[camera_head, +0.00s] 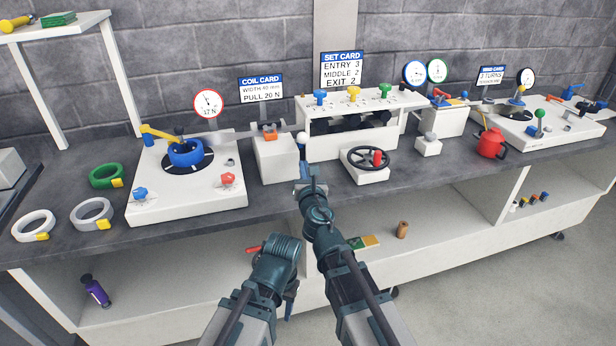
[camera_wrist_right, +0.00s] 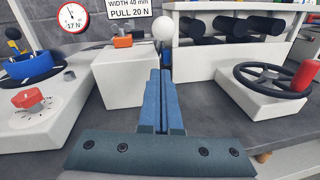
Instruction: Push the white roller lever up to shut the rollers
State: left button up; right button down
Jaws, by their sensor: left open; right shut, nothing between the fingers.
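The white roller lever (camera_head: 302,138) has a round white ball knob and stands at the left side of the white roller stand (camera_head: 318,148). In the right wrist view the knob (camera_wrist_right: 162,28) is just above and beyond my fingertips, and its stem runs down behind them. My right gripper (camera_head: 306,172) is shut and empty, just below the knob; I cannot tell whether it touches the stem. Black rollers (camera_wrist_right: 238,26) show inside the stand. My left gripper (camera_head: 289,303) is low in front of the bench, away from the lever, its fingers mostly hidden.
A white block with an orange top (camera_head: 278,160) stands left of the lever. A black handwheel (camera_head: 370,158) with a red knob stands to the right.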

aim_at(302, 141)
jog(key=w+r+p, duration=0.1)
jog(key=w, duration=0.1)
jog(key=w+r+p, duration=0.1)
jog(key=w, duration=0.1)
jog(key=shift+r+p, duration=0.35)
jog(key=shift+r, duration=0.1)
jog(key=shift+w+a+r+p, duration=0.1)
jog(key=shift+w+r+p, duration=0.1)
jog(key=shift+r+p, duration=0.3)
jog(key=shift+w+a+r+p, duration=0.1)
jog(key=shift+w+r+p, duration=0.05)
jog(key=shift+r+p, duration=0.3)
jog(key=w+r+p, duration=0.2)
jog(key=w+a+r+p, duration=0.1)
jog(key=w+r+p, duration=0.1)
jog(key=r+p, duration=0.1)
jog(key=shift+w+r+p, duration=0.15)
jog(key=shift+r+p, duration=0.1)
jog(key=shift+p, duration=0.05)
jog(key=w+a+r+p, duration=0.2)
jog(key=w+r+p, duration=0.1)
jog(key=w, duration=0.4)
jog(key=shift+w+r+p, duration=0.25)
jog(key=shift+w+p, duration=0.05)
jog(key=shift+w, duration=0.1)
